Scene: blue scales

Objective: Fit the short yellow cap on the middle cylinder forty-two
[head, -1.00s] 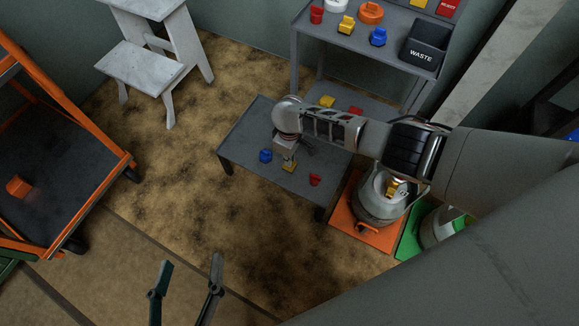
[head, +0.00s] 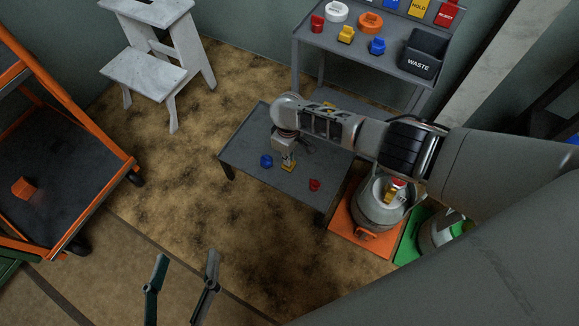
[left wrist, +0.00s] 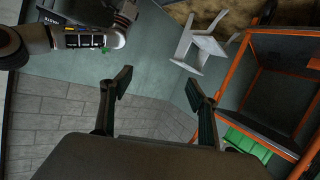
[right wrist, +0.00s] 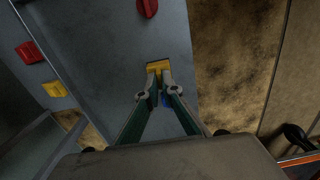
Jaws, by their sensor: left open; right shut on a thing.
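My right gripper (right wrist: 158,78) is shut on a yellow cap (right wrist: 158,67) at the low grey table, also seen in the head view (head: 288,167). I cannot tell whether the cap still touches the table. A grey cylinder (head: 372,214) stands on an orange base (head: 345,236) right of the table, with yellow and red parts at its top. Another cylinder (head: 436,234) stands on a green base (head: 408,246), partly hidden by my right arm. I cannot read a number on either. My left gripper (head: 186,268) is open and empty, above the floor.
A blue cap (head: 266,161) and a red cap (head: 314,185) lie on the low table (head: 245,150). A grey shelf (head: 385,62) behind holds coloured caps and a WASTE bin (head: 424,58). A white step stool (head: 145,78) and an orange cart (head: 75,160) stand left. The floor between is clear.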

